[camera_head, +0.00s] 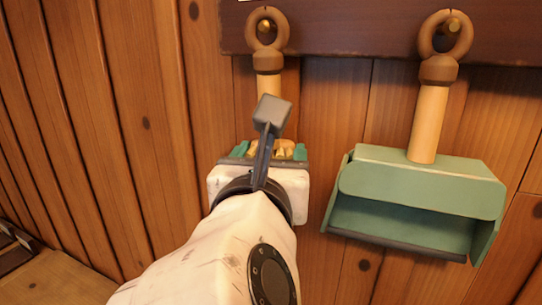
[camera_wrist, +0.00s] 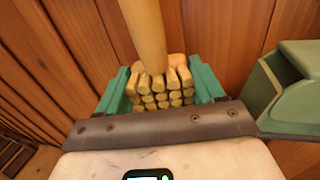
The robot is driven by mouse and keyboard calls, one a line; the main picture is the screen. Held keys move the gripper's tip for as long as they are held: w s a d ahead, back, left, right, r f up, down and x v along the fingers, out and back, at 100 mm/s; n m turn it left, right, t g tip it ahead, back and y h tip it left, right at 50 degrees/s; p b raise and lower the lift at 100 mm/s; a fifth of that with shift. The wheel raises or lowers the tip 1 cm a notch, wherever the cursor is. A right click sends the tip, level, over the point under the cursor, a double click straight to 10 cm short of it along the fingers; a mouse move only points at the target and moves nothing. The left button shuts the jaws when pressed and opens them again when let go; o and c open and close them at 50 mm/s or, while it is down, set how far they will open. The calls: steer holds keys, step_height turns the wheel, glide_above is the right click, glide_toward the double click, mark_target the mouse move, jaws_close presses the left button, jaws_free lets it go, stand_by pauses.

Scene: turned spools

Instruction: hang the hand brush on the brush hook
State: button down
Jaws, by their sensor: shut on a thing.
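The hand brush (camera_head: 267,84) is upright against the plank wall, its wooden ring at the top and its pale handle running down. The end of the brush hook (camera_head: 264,27) shows inside the ring's hole; I cannot tell how far it passes through. My gripper (camera_head: 268,151) is at the brush's lower end, mostly hidden behind my wrist. In the wrist view, the green fingers of my gripper (camera_wrist: 162,92) are shut on the brush's tan bristle head, with the handle (camera_wrist: 145,35) rising from it.
A green dustpan (camera_head: 415,185) hangs by its ring from a second hook (camera_head: 453,26) to the right, close beside my gripper. Both hooks are on a dark board (camera_head: 350,30). The plank wall (camera_head: 120,120) to the left is bare.

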steer(key=shift+c, duration=0.3)
jaws_free()
